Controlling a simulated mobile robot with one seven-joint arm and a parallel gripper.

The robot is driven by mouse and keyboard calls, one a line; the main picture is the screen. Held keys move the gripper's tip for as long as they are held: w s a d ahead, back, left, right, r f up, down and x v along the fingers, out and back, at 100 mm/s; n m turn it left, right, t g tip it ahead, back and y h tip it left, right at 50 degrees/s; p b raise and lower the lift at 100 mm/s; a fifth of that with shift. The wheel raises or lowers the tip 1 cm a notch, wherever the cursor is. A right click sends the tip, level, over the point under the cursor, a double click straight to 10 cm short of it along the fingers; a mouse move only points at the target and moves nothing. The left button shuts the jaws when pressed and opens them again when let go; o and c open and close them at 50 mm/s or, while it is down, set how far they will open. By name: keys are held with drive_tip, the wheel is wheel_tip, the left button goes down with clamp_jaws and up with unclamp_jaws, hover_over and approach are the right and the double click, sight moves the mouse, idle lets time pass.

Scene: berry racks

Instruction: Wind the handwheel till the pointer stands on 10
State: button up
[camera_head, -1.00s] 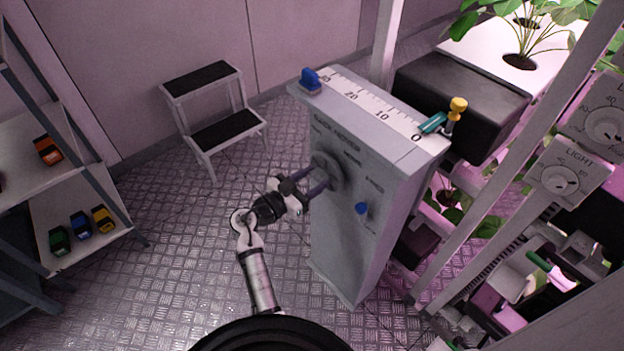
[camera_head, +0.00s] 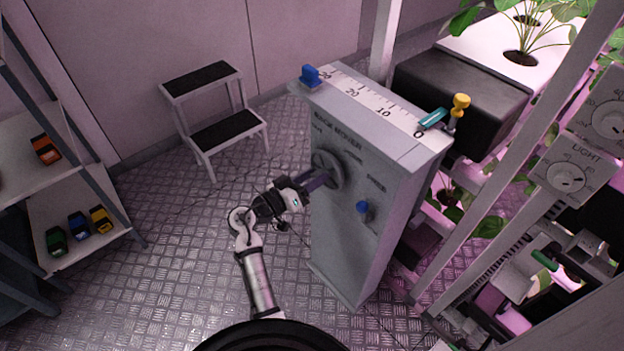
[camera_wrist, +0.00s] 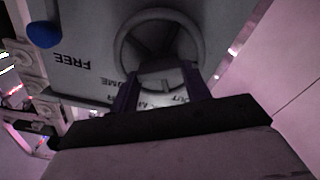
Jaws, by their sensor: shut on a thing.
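The grey handwheel (camera_head: 322,158) is on the front face of the grey cabinet (camera_head: 345,235). My gripper (camera_head: 327,178) reaches it from the left and is shut on its rim. In the wrist view the handwheel (camera_wrist: 158,16) shows its round rim and spokes, with my purple fingers (camera_wrist: 160,88) at its lower edge. The numbered scale (camera_head: 368,98) runs along the cabinet top, with 0 at the right end and 30 at the left. A teal piece (camera_head: 433,118), seemingly the pointer, stands by the 0. A blue block (camera_head: 310,76) sits near the 30 end.
A blue knob (camera_head: 362,207) sits on the cabinet front, right of the wheel, near the word FREE. A yellow-topped post (camera_head: 459,107) stands by the scale's 0 end. A step stool (camera_head: 212,115) stands behind left. Plant racks crowd the right.

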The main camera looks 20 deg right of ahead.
drive_tip(key=n, duration=0.3)
drive_tip(key=shift+n, duration=0.4)
drive_tip(key=n+p, duration=0.1)
drive_tip(key=n, duration=0.2)
drive_tip(key=shift+n+p, duration=0.3)
drive_tip(key=shift+p, duration=0.05)
drive_tip(key=n+p, duration=0.3)
drive_tip(key=n, duration=0.3)
drive_tip(key=shift+w+f+n+p, duration=0.1)
drive_tip(key=shift+n+p, duration=0.2)
drive_tip(key=n+p, duration=0.2)
drive_tip(key=n, duration=0.1)
drive_tip(key=shift+n, duration=0.3)
drive_tip(key=shift+s+f+n+p, duration=0.15)
drive_tip(key=shift+n+p, duration=0.5)
drive_tip(key=shift+n, duration=1.85)
drive_tip(key=shift+s+f+n+p, duration=0.15)
drive_tip(key=shift+n+p, duration=0.45)
drive_tip(key=shift+n, duration=1.9)
drive_tip(key=shift+w, duration=0.1)
